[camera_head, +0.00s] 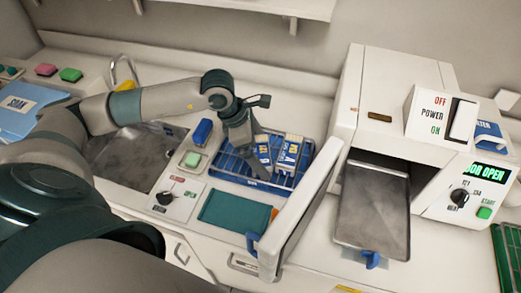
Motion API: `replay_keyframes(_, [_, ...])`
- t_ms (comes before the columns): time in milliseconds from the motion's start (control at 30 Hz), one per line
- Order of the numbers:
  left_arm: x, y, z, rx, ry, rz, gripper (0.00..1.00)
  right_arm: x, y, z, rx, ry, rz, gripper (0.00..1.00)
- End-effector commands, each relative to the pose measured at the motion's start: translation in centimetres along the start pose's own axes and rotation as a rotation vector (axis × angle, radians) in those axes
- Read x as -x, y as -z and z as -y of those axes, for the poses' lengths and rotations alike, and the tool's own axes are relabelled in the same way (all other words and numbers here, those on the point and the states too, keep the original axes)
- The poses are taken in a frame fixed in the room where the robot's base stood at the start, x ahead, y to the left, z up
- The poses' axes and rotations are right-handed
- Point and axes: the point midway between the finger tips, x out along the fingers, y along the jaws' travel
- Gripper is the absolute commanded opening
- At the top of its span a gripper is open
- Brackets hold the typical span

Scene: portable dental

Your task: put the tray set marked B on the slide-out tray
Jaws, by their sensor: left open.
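Two blue-and-white tray sets stand in a blue wire rack (225,165) on the counter. The right one (288,152) carries a letter that looks like A. The left one (263,148) is partly hidden by my gripper, and I cannot read its letter. My left gripper (242,150) points down into the rack, open, close to the left side of the left set; I cannot tell whether it touches. The slide-out tray (372,205) is a bare grey metal plate, extended from the white machine, with a blue handle (371,259). My right gripper is not in view.
The machine's white door (300,212) stands open between the rack and the slide-out tray. Its display (487,170) reads door open. A teal pad (234,211) lies in front of the rack. A sink (130,155) is at left. A green rack (508,255) is at far right.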

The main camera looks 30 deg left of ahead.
Motion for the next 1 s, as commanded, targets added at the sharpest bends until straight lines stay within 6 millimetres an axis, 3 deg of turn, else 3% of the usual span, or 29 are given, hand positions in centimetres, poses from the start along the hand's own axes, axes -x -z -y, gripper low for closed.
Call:
replay_keyframes(267, [2.9,0.1,-0.1,-0.001,-0.004,0.001,1.00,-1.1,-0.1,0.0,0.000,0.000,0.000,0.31])
replay_keyframes(700, [10.4,0.0,-0.1,0.000,-0.004,0.001,1.00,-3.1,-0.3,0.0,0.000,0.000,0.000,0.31])
replay_keyframes(1000, [12.1,0.0,0.0,0.001,-0.001,-0.001,1.00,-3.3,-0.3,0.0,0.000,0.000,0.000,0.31])
